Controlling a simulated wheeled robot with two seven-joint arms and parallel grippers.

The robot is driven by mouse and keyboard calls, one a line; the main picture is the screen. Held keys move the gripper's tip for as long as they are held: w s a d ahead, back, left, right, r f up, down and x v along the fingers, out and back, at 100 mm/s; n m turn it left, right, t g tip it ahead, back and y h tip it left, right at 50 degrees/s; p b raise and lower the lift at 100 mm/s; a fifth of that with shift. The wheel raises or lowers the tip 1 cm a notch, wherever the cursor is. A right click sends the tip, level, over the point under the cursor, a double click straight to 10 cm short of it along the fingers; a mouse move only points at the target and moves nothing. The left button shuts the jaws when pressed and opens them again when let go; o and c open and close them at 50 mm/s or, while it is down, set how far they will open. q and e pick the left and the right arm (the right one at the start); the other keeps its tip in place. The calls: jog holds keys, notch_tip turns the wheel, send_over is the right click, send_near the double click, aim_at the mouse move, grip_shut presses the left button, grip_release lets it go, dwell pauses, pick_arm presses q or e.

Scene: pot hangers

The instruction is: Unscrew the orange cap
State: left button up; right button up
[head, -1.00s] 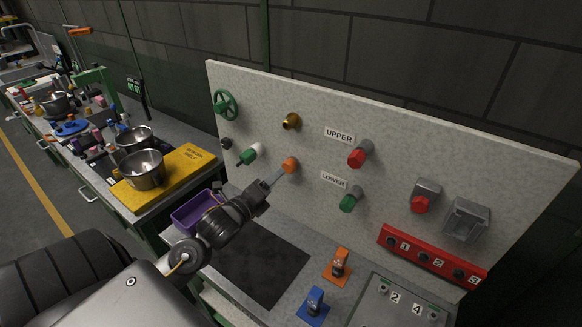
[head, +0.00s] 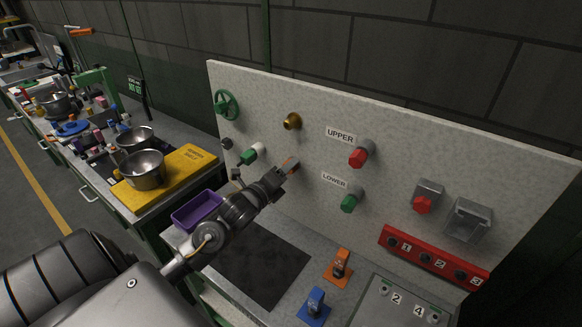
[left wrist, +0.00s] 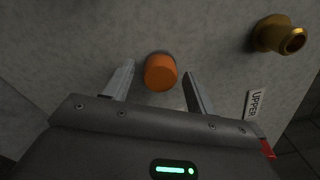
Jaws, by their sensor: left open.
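The orange cap (left wrist: 160,72) sits on the grey upright panel; in the left wrist view it is between the tips of my open left gripper (left wrist: 158,82), with a gap on each side. In the head view my left gripper (head: 288,167) is at the panel and hides most of the orange cap. The cap looks round and is still mounted on the panel. My right gripper is not in view.
A brass fitting (head: 292,121) is above the cap. A purple bin (head: 197,211) stands on the bench below.

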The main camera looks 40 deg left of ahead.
pick_arm(q)
jog(key=m, duration=1.1)
jog(key=shift+m, duration=0.3)
jog(key=shift+c, duration=0.2)
jog(key=c, duration=1)
jog(key=n, duration=2.1)
jog(key=shift+n, duration=0.4)
